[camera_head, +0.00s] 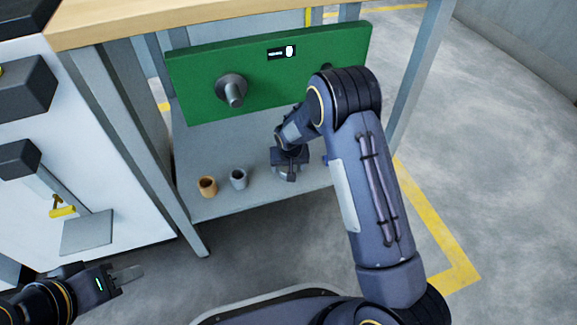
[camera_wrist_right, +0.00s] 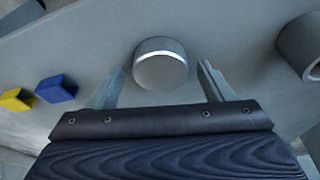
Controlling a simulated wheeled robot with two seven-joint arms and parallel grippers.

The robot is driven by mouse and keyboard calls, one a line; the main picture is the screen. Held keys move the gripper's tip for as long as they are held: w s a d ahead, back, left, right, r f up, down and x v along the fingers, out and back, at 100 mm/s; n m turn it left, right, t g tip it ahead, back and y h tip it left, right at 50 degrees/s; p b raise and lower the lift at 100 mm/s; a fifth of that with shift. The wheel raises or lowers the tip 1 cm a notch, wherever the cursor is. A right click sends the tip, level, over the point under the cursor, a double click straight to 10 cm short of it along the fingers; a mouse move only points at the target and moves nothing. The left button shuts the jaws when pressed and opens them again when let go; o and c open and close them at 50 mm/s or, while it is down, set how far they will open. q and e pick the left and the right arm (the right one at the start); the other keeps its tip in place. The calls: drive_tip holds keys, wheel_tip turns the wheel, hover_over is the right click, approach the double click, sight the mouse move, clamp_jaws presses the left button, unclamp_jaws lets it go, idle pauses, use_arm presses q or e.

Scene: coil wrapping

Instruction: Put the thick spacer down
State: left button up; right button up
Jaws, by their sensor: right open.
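The thick spacer, seemingly the short silver cylinder (camera_wrist_right: 160,65), is on the grey shelf (camera_head: 245,206) in the right wrist view. My right gripper (camera_wrist_right: 160,88) is open, with one finger on each side of the cylinder and a visible gap to each. In the head view my right gripper (camera_head: 288,168) is low over the shelf and hides most of the cylinder. My left gripper (camera_head: 128,273) is at the lower left, away from the shelf; its jaws are too small to read.
A grey ring (camera_head: 239,179) and an orange ring (camera_head: 208,187) stand left of my right gripper. A green panel (camera_head: 190,85) with a protruding peg (camera_head: 233,90) is behind. Blue (camera_wrist_right: 56,90) and yellow (camera_wrist_right: 16,99) blocks lie at the wrist view's left. Table legs (camera_head: 420,75) flank the shelf.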

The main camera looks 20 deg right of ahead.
drive_tip(key=s+d+r+y+p, duration=0.1)
drive_tip(key=s+r+p, duration=0.1)
drive_tip(key=s+r, duration=0.5)
drive_tip(key=s+d+r+m+y+p, duration=0.15)
drive_tip(key=s+r, duration=0.25)
drive_tip(key=r, duration=0.7)
drive_tip(key=s+d+r+y+p, duration=0.1)
drive_tip(key=s+d+r, duration=0.1)
drive_tip(key=s+r, duration=0.5)
drive_tip(key=s+a+r+n+t, duration=0.1)
drive_tip(key=s+r, duration=0.2)
drive_tip(key=s, duration=0.5)
drive_tip(key=s+a+r+t, duration=0.1)
drive_tip(key=s+r, duration=0.2)
drive_tip(key=s, duration=0.5)
drive_tip(key=shift+s+r+n+y, duration=0.2)
drive_tip(key=shift+s+n+y, duration=0.15)
drive_tip(key=shift+s+y, duration=0.1)
